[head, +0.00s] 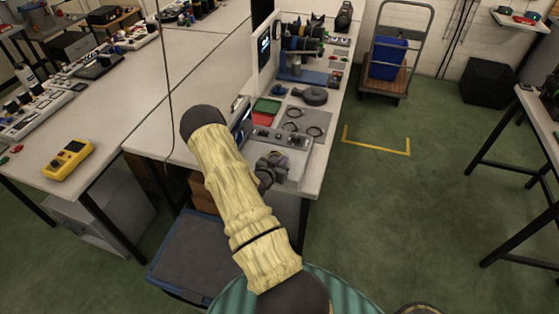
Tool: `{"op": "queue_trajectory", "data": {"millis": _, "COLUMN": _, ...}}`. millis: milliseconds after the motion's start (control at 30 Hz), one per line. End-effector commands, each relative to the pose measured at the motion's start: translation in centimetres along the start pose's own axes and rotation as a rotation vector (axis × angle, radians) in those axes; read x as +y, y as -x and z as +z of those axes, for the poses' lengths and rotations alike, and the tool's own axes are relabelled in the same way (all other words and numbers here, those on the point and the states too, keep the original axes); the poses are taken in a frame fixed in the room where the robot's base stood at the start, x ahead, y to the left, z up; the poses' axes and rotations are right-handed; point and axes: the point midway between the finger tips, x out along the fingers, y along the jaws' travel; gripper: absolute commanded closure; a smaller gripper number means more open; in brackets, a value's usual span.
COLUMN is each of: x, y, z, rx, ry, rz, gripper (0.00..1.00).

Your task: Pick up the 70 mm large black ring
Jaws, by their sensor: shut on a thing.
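My gripper (273,162) is a small dark grey shape beside my cream-sleeved arm, over the grey panel near the front end of the bench. It is shut on a dark thing, too small and too much covered to make out. Thin dark rings lie on the bench just beyond it: one at the right (315,131) and a smaller one further back (294,113). Which of them is the 70 mm ring, or whether that ring is in my gripper, I cannot tell. My arm hides part of the bench on the left.
A green and red tray (266,108) and a round dark grey object (314,96) lie behind the rings. A blue-based fixture (303,72) stands further back. A yellow meter (69,160) is on the left bench. A trolley with a blue crate (387,58) stands right; green floor is open there.

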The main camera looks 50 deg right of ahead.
Motion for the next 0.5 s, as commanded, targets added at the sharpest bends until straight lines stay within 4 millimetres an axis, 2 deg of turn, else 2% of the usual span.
{"op": "queue_trajectory", "data": {"millis": 267, "x": -0.1, "y": 0.6, "z": -2.2, "rx": 0.002, "ry": -0.003, "rz": -0.001, "gripper": 1.00}}
{"op": "queue_trajectory", "data": {"millis": 500, "x": -0.1, "y": 1.8, "z": -6.0, "rx": 0.003, "ry": -0.004, "rz": -0.002, "gripper": 1.00}}
